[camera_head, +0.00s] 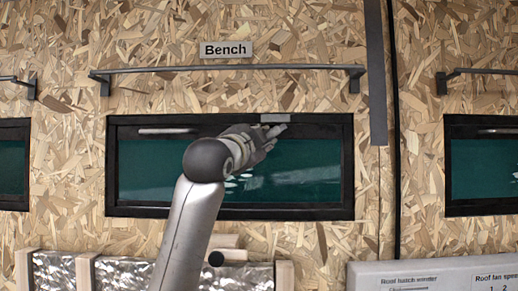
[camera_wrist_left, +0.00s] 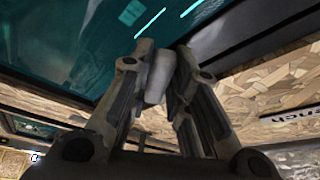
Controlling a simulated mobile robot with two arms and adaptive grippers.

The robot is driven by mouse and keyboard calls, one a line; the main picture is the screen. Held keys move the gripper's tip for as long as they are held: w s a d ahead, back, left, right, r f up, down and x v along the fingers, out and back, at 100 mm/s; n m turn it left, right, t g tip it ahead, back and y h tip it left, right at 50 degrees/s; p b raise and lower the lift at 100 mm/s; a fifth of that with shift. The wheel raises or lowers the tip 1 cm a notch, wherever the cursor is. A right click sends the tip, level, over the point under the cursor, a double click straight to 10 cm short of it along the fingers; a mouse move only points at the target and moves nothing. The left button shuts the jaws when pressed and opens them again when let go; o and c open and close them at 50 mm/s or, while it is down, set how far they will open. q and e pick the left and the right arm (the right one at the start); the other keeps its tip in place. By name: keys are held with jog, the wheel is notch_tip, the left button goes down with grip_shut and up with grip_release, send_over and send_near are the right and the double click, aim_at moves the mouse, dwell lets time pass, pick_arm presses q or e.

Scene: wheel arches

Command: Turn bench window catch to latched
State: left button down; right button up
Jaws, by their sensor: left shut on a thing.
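The bench window (camera_head: 130,208) is a dark-framed pane under the "Bench" label (camera_head: 226,49). Its catch (camera_head: 275,118) is a light grey piece at the top of the frame, right of the middle. My left gripper (camera_head: 276,132) is at the catch, reaching up from below. In the left wrist view, the left gripper's fingers (camera_wrist_left: 163,52) are shut on the grey catch handle (camera_wrist_left: 159,76). The fingers and hand hide part of the handle, and its exact angle is hard to tell. My right gripper is not in view.
A grey rail (camera_head: 230,68) runs above the window. Other dark-framed windows stand at the left (camera_head: 14,165) and right (camera_head: 485,165). A light control panel (camera_head: 435,274) is at lower right. A wooden frame with silvery insulation (camera_head: 60,270) is at lower left.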

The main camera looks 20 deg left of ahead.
aim_at(276, 144)
pick_arm(q)
jog(key=n+y+b, duration=0.1)
jog(key=n, duration=0.2)
jog(key=d+f+n+t+y+b, duration=0.1)
jog(key=n+y, duration=0.1)
jog(key=n, duration=0.2)
jog(key=d+f+n+y+b, duration=0.1)
jog(key=n+b, duration=0.1)
jog(key=n, duration=0.1)
jog(key=shift+w+d+f+n+t, duration=0.1)
jog(key=shift+w+d+n+t, duration=0.1)
jog(key=shift+w+n+t, duration=0.15)
jog(key=shift+w+d+n+y, duration=0.15)
jog(key=shift+d+n+y, duration=0.1)
jog(key=shift+n+y, duration=0.8)
jog(key=shift+w+d+n+y, duration=0.1)
jog(key=shift+d+n+y, duration=0.3)
jog(key=shift+n, duration=1.1)
jog(key=shift+a, duration=0.15)
jog(key=c, duration=1.4)
grip_release()
jog(key=shift+c, duration=0.2)
jog(key=shift+o, duration=0.4)
jog(key=shift+s, duration=0.1)
